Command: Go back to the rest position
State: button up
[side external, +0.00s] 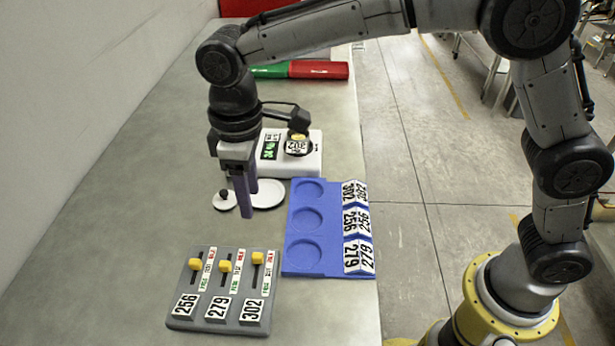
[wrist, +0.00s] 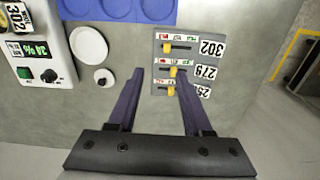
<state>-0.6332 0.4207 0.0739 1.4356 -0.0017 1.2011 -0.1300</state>
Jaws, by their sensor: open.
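My gripper (side external: 243,212) hangs with its purple fingers pointing down above the table, between the scale and the slider panel. Its fingers are apart and empty in the wrist view (wrist: 158,72). The grey slider panel (side external: 215,322) has three yellow knobs, labelled 256, 279 and 302; the 302 knob sits slightly farther along its slot than the others. The panel also shows beyond the fingers in the wrist view (wrist: 160,58). An item labelled 302 (side external: 299,148) is on the white scale (side external: 306,166), whose display is lit green. The item also shows in the wrist view (wrist: 14,18).
The blue tray (side external: 331,228) has three empty round recesses beside labels 302, 256 and 279. A white disc (side external: 268,196) and a small white disc with a dark knob (side external: 225,201) lie near my gripper. A green and red bar (side external: 300,70) lies farther back. A wall borders the left.

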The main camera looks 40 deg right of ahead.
jog(key=s+d+r+m+t+y, duration=0.1)
jog(key=s+d+r+m+t, duration=0.15)
jog(key=d+r, duration=0.6)
jog(key=s+d+r+m+t, duration=0.15)
jog(key=s+d+r, duration=0.3)
jog(key=d, duration=0.65)
jog(key=s+d+f+m, duration=0.2)
jog(key=s+d+f, duration=0.2)
jog(key=s, duration=0.3)
jog(key=s+d+f+m+t+h, duration=0.1)
jog(key=s+d+f+m, duration=0.1)
jog(key=s+d+f, duration=0.2)
jog(key=s, duration=0.3)
jog(key=shift+s+d+m, duration=0.25)
jog(key=shift+s+m, duration=0.1)
jog(key=shift+m, duration=0.05)
